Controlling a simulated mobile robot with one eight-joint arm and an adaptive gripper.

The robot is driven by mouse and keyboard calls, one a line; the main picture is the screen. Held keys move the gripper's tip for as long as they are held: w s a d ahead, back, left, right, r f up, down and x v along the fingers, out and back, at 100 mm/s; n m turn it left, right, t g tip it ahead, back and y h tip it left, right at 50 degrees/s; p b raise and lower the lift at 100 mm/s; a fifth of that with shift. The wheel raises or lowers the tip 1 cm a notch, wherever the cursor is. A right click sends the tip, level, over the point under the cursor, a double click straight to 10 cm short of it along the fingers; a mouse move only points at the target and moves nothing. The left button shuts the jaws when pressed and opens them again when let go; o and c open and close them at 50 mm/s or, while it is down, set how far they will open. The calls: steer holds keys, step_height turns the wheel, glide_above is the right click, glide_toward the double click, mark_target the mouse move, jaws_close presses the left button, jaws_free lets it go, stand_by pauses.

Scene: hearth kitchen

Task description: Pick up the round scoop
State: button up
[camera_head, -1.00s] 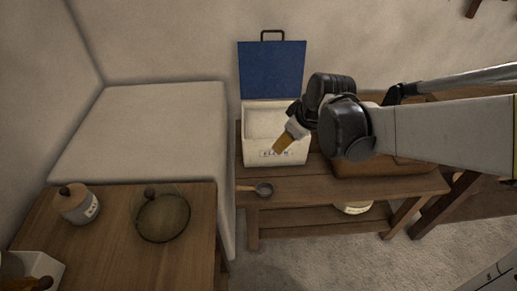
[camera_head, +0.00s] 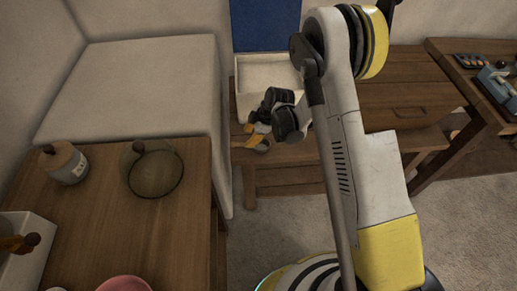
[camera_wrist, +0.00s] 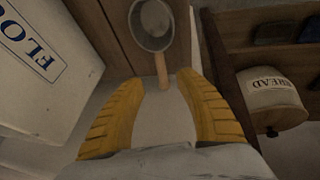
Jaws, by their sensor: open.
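The round scoop lies on the wooden bench. In the wrist view its grey round bowl (camera_wrist: 152,24) is at the top, and its light wooden handle (camera_wrist: 161,70) points down towards my gripper (camera_wrist: 162,84). My gripper is open and empty, with one yellow finger on each side of the handle's end. I cannot tell how far above the handle the fingertips are. In the head view my gripper (camera_head: 252,136) is low over the bench's left end, and the scoop's bowl (camera_head: 263,146) shows beside the fingers; its handle is mostly hidden.
The white flour box (camera_head: 250,72) with its raised blue lid (camera_head: 263,25) stands just behind my gripper. A wooden box (camera_head: 410,95) is on the bench to the right. A bread container (camera_wrist: 270,98) sits lower down. A table with a glass dish (camera_head: 155,175) is at left.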

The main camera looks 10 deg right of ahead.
mark_target(243, 144)
steer(key=b+x, duration=0.3)
steer(key=x, duration=0.4)
steer(key=shift+s+a+f+b, duration=0.1)
steer(key=shift+a+f+b, duration=0.1)
steer(key=shift+b, duration=0.1)
steer(key=shift+r, duration=0.1)
jaws_close()
